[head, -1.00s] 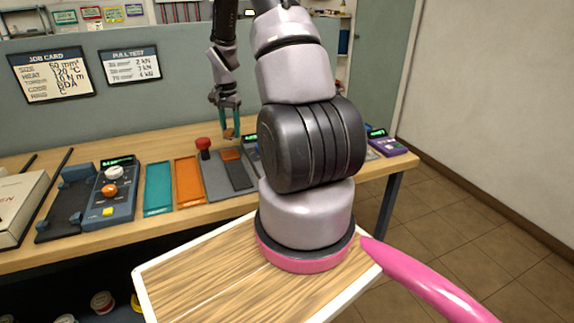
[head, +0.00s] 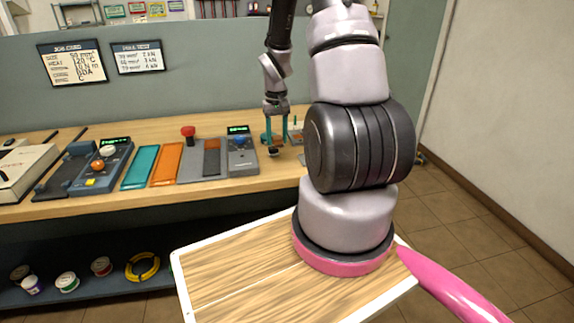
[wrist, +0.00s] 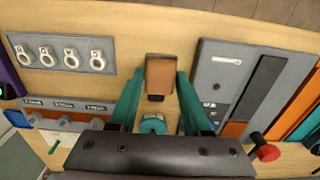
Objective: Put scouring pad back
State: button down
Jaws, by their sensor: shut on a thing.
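The scouring pad appears as a small brown block (wrist: 159,72) in the wrist view. My gripper (wrist: 162,78) is shut on it, with a teal finger along each side. In the head view my gripper (head: 275,138) is over the workbench, just right of a grey device with a blue knob (head: 241,146). The pad is too small there to make out clearly. Left of that device lies a grey board (head: 193,168) with a dark strip and a red knob. I cannot tell whether the pad touches the bench.
A panel of several ring lugs (wrist: 62,53) and a labelled rack (wrist: 66,110) lie left in the wrist view. Orange (head: 166,163) and teal trays (head: 140,167) lie left on the bench. A wood-topped board (head: 235,268) is in front.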

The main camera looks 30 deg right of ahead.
aim_at(277, 166)
notch_tip(277, 166, down, 8)
jog(key=shift+f, duration=0.15)
dwell(0.3)
jog(key=shift+c, duration=1.8)
grip_release()
jog(key=shift+f, duration=0.15)
